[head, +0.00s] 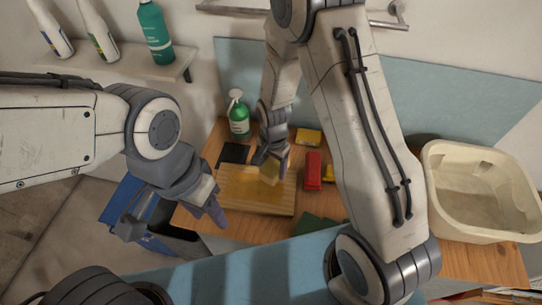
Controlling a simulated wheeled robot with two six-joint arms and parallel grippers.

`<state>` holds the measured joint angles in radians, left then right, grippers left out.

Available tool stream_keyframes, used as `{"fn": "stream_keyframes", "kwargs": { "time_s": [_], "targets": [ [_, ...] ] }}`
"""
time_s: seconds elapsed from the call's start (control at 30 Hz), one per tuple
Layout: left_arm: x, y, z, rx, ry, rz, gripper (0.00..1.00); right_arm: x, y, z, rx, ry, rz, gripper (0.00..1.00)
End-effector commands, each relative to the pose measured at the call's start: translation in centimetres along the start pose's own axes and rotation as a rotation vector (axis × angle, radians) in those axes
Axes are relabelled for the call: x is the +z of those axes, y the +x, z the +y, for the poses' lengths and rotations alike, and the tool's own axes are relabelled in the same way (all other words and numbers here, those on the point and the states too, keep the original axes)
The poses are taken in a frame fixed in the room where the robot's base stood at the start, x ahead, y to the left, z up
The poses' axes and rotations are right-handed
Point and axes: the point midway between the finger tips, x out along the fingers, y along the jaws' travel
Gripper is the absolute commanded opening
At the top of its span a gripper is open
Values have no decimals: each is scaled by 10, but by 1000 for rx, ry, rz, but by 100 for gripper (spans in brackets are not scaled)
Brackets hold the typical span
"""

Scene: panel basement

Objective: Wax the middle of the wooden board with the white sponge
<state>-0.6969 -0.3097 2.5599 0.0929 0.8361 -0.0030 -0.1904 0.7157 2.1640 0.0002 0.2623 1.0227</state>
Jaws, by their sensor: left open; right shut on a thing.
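The wooden board (240,203) lies on the wooden worktop, and its upper face has a yellowish sheen. My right gripper (271,163) reaches down from the top over the upper right part of the board. It is shut on a pale cream sponge (269,174), which is low over the board and seems to touch its face; the fingers partly hide it. My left gripper (174,218) is open and empty, left of the board's front left corner, with one finger near that corner.
A green spray bottle (238,120), black pad (234,153), yellow block (308,136), red object (313,170) and green pad (314,225) surround the board. A cream basin (440,195) stands right. A blue crate (124,199) is left, below a bottle shelf (150,66).

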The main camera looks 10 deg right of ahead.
Motion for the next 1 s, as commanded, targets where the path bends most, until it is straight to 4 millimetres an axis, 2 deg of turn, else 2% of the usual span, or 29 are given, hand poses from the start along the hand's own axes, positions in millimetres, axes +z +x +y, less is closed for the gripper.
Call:
{"fn": "stream_keyframes", "kwargs": {
  "time_s": [0.03, 0.33, 1.0],
  "targets": [
    [0, -8, 1, 0, 1, 0, 50, 0, -9, 0, -1, 0, 0, 16],
    [-1, -26, 2, 0, 4, 0, 50, 0, -32, 0, -1, 1, 0, 16],
    [-1, -26, 2, 0, 4, 0, 50, 0, -32, 0, 0, 0, 0, 16]
  ]
}}
